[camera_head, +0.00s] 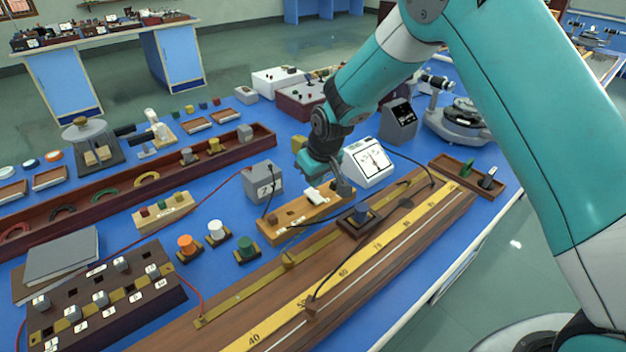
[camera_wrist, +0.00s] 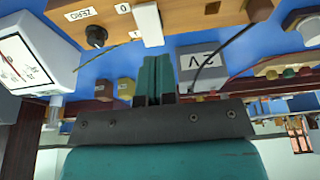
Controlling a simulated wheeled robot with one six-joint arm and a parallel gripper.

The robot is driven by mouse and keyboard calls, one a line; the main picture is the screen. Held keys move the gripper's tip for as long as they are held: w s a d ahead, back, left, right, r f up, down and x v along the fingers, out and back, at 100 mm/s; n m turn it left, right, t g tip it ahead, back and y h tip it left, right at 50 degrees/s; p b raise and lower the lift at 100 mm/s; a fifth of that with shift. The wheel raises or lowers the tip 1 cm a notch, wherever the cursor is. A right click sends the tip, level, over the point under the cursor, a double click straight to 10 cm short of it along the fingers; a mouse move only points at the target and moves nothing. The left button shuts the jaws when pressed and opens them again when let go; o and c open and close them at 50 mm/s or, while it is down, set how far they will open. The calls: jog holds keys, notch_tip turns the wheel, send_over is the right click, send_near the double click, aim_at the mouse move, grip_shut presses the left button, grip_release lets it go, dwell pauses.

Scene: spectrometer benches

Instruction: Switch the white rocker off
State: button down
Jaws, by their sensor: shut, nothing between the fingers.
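The white rocker (camera_head: 314,195) sits on a wooden block (camera_head: 290,216) in the middle of the blue bench. In the wrist view the white rocker (camera_wrist: 149,22) shows at the top centre, beside a label reading 0 (camera_wrist: 123,8).
A black knob (camera_wrist: 96,37) marked ZERO is on the same block. A grey 2V box (camera_head: 262,182) and a white meter (camera_head: 367,161) stand close by. A wooden scale board (camera_head: 385,247) with thin wires lies in front.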

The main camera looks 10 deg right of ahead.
jog(key=s+b+v, duration=0.1)
jog(key=b+v, duration=0.1)
jog(key=v, duration=0.8)
jog(key=shift+s+d+f, duration=0.35)
jog(key=shift+d, duration=0.05)
jog(key=s+r+g+y, duration=0.1)
jog(key=s+r, duration=0.2)
jog(key=s, duration=0.7)
jog(key=s+r+n+g, duration=0.1)
jog(key=s+r, duration=0.3)
jog(key=s, duration=0.6)
jog(key=s+a+r+g+y, duration=0.1)
jog(key=s+r, duration=0.2)
jog(key=s, duration=0.7)
jog(key=shift+s+n+y, duration=0.2)
jog(key=shift+n+y, duration=0.1)
jog(key=shift+n, duration=0.1)
